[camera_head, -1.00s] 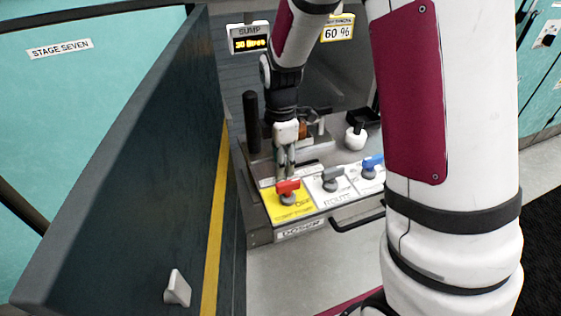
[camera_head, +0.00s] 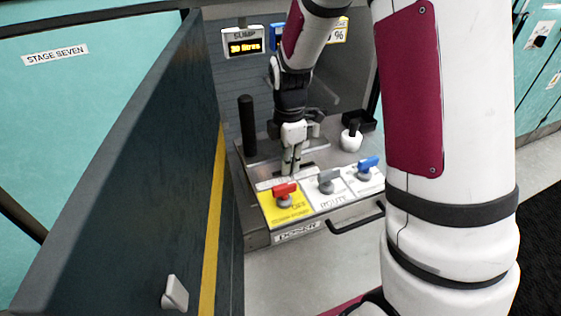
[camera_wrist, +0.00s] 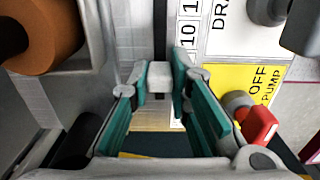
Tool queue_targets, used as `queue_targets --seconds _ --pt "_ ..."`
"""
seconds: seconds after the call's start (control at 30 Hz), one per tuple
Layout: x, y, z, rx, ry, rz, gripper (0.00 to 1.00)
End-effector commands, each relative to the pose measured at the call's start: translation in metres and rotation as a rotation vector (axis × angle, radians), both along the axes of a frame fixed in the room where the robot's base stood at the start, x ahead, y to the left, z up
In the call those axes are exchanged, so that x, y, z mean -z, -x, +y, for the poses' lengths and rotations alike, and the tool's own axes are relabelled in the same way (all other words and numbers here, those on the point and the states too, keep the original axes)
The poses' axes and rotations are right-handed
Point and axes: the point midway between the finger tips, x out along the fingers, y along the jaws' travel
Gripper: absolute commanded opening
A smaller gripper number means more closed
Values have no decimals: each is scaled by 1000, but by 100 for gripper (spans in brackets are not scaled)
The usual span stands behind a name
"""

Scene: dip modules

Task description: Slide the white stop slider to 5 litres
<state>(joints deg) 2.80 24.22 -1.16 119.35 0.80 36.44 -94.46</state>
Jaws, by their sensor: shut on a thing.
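The white stop slider (camera_wrist: 158,76) is a small pale block between my fingertips in the wrist view. My gripper (camera_wrist: 160,88) is shut on it, with teal pads on both sides. A printed scale (camera_wrist: 187,38) runs beside the slider; a 10 and part of another number show above the slider's level in the picture. A finger covers the scale right beside the slider, so its exact mark cannot be read. In the head view my gripper (camera_head: 291,167) points down behind the lever panel, and the slider is hidden there.
A red lever (camera_head: 285,192) on a yellow OFF plate stands close to my gripper, also in the wrist view (camera_wrist: 258,124). Grey (camera_head: 327,181) and blue (camera_head: 367,165) levers stand to the right. A black post (camera_head: 247,125) and dark wall (camera_head: 130,180) are left.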

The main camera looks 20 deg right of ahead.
Motion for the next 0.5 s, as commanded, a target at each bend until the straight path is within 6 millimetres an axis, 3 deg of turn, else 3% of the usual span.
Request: queue_targets --seconds 0.27,0.3,0.33,0.37,0.5 --pt "0 -1 0 -1 0 -1 0" --pt "0 -1 0 -1 0 -1 27" --pt "0 -1 0 -1 0 -1 34" --pt "0 -1 0 -1 0 -1 38" --pt "0 0 0 -1 0 -1 38"
